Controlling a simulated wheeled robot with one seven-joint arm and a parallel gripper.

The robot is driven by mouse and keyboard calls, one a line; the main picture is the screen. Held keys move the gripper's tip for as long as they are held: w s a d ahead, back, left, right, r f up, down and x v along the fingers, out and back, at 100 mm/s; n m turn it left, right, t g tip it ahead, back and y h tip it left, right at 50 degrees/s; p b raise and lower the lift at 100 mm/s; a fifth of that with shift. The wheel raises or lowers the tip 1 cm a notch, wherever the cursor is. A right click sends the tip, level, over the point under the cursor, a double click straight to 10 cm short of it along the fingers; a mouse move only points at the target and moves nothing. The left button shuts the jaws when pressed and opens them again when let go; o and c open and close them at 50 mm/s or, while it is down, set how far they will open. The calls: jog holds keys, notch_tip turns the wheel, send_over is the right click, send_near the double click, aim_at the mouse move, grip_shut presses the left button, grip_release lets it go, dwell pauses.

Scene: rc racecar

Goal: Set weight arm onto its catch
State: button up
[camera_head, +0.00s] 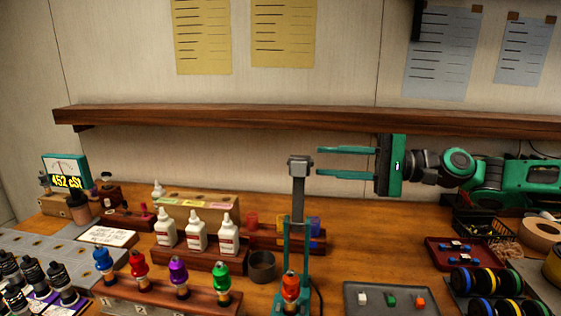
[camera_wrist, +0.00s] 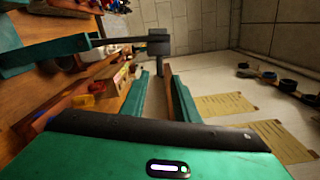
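The weight arm (camera_head: 298,205) is a grey bar standing upright on a teal stand (camera_head: 306,250), with a grey block (camera_head: 300,165) at its top. In the wrist view the bar (camera_wrist: 115,41) runs in from the left and ends in the dark block (camera_wrist: 159,42). My gripper (camera_head: 318,162) points left, just right of the block, with its two fingers apart and nothing between them. In the wrist view the block lies just beyond the fingertips (camera_wrist: 157,71). I cannot make out the catch for certain.
A wooden shelf (camera_head: 250,119) runs along the wall just above my gripper. White bottles (camera_head: 197,231) and coloured-top dampers (camera_head: 178,275) stand left of the stand. A grey tray (camera_head: 390,307) with small blocks and a red tray (camera_head: 440,255) lie to the right.

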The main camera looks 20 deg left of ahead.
jog(key=x, duration=1)
jog(key=shift+a, duration=0.15)
grip_shut()
jog(key=shift+s+a, duration=0.1)
jog(key=shift+s, duration=0.1)
